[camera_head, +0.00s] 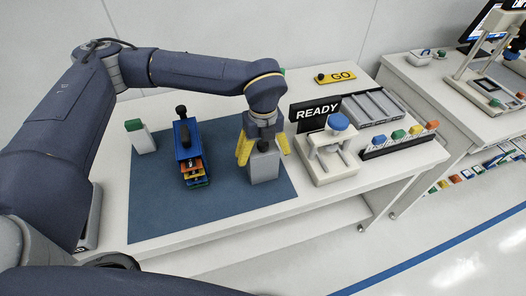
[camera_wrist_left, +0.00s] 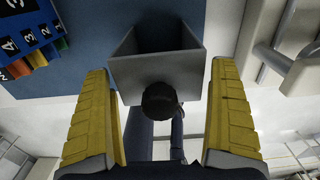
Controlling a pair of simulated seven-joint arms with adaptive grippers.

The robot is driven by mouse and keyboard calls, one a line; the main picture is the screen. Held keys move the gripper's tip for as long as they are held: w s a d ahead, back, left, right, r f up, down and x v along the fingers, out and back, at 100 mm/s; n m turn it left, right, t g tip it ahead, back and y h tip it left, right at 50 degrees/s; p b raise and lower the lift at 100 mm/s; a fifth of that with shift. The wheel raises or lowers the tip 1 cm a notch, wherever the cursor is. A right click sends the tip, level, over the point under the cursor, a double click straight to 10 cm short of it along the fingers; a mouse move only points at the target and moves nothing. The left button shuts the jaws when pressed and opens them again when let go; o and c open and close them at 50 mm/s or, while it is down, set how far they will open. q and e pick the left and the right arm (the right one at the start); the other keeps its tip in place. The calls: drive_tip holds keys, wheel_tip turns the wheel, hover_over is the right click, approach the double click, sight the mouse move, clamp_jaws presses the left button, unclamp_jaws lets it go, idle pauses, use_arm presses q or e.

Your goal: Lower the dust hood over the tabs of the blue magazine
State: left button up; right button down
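The dust hood (camera_head: 264,168) is a grey box with a black knob on top, standing on the blue mat. In the left wrist view the hood (camera_wrist_left: 157,76) and its knob (camera_wrist_left: 160,100) show between my fingers. My left gripper (camera_head: 264,149) points down over the hood, its yellow fingers spread to either side of the knob with gaps. The blue magazine (camera_head: 183,140) stands on the mat left of the hood, its coloured tabs (camera_head: 195,172) facing the front and uncovered. Its numbered end (camera_wrist_left: 28,40) shows in the left wrist view. My right gripper is out of view.
The blue mat (camera_head: 228,188) is clear between magazine and hood. A white block with a green top (camera_head: 140,137) stands at left. Right of the hood are a blue-knobbed press (camera_head: 332,160), a READY sign (camera_head: 317,111), a grey tray and a rack of coloured pieces (camera_head: 400,143).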

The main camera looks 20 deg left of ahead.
use_arm(q)
drive_tip(key=c, duration=1.2)
drive_tip(key=shift+o, duration=0.2)
wheel_tip(320, 180, up, 16)
idle(1.4)
idle(0.5)
